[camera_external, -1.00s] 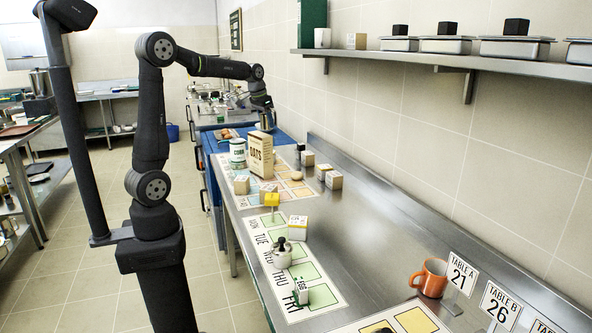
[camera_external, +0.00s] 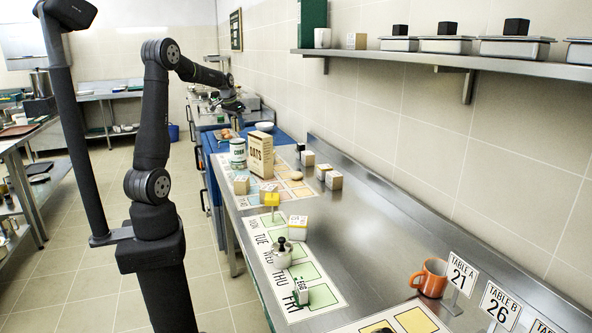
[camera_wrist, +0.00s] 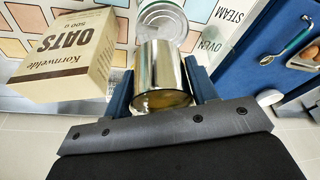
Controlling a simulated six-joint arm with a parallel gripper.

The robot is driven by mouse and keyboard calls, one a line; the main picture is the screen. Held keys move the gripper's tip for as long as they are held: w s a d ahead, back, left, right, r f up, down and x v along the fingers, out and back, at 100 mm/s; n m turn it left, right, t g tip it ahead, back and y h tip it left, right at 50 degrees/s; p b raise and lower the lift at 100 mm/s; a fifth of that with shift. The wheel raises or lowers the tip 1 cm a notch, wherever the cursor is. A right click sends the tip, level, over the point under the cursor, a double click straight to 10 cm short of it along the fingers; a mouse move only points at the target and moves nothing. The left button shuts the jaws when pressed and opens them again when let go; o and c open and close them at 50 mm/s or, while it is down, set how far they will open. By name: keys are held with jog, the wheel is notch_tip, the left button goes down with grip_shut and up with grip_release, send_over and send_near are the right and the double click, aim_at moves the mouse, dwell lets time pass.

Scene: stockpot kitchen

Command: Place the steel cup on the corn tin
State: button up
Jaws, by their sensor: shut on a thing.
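The steel cup (camera_wrist: 161,68) is between the two dark fingers of my gripper (camera_wrist: 160,82) in the wrist view, its shiny side facing the camera. My gripper is shut on it. In the external view my gripper (camera_external: 232,104) is in the air above and slightly left of the corn tin, and the cup is hard to make out. The corn tin (camera_external: 238,153) stands upright at the far end of the counter, left of the oats box. In the wrist view the tin's round top (camera_wrist: 164,20) shows just beyond the cup, partly covered by it.
The tall oats box (camera_external: 260,155) stands close beside the tin, and also shows at left in the wrist view (camera_wrist: 72,52). A white bowl (camera_external: 264,126) is behind it. Several small boxes stand nearby.

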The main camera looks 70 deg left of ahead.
jog(key=shift+s+a+f, duration=0.15)
jog(key=shift+a+f, duration=0.25)
jog(key=shift+a, duration=0.15)
jog(key=shift+f, duration=1.9)
jog(key=shift+f, duration=0.15)
jog(key=o, duration=1.1)
jog(key=v, duration=1.2)
jog(key=shift+s+d, duration=0.1)
